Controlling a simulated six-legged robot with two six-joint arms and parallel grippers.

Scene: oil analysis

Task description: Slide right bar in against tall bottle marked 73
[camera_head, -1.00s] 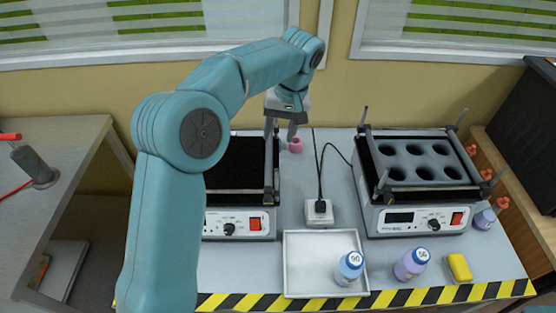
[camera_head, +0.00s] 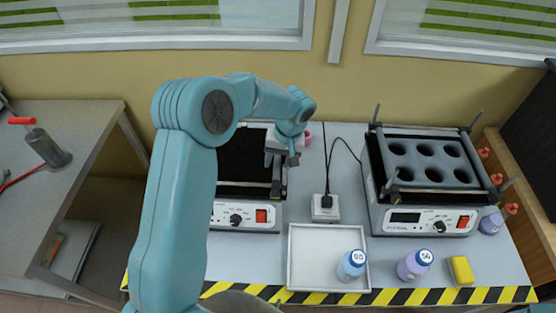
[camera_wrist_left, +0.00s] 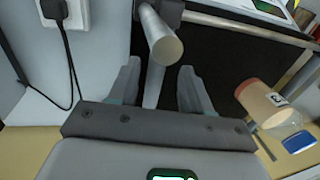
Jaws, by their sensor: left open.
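The right bar (camera_head: 277,178) is a grey rod at the right side of the left shaker's black platform (camera_head: 240,160). In the left wrist view the bar (camera_wrist_left: 154,75) runs between the two fingers. My left gripper (camera_head: 294,156) is open; in the wrist view its fingers (camera_wrist_left: 158,90) stand one on each side of the bar, and I cannot tell whether they touch it. A bottle (camera_wrist_left: 262,100) with a blue cap, an orange-tan body and a label partly showing "3" is right of the fingers, apart from them. My arm hides it in the head view. The right gripper is not in view.
A white tray (camera_head: 298,285) with a bottle marked 90 (camera_head: 352,265) lies in front. A purple bottle (camera_head: 415,264) and a yellow block (camera_head: 461,270) stand to its right. The right shaker (camera_head: 425,185) has a holed rack. A black plug and cable (camera_head: 326,200) lie between the shakers.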

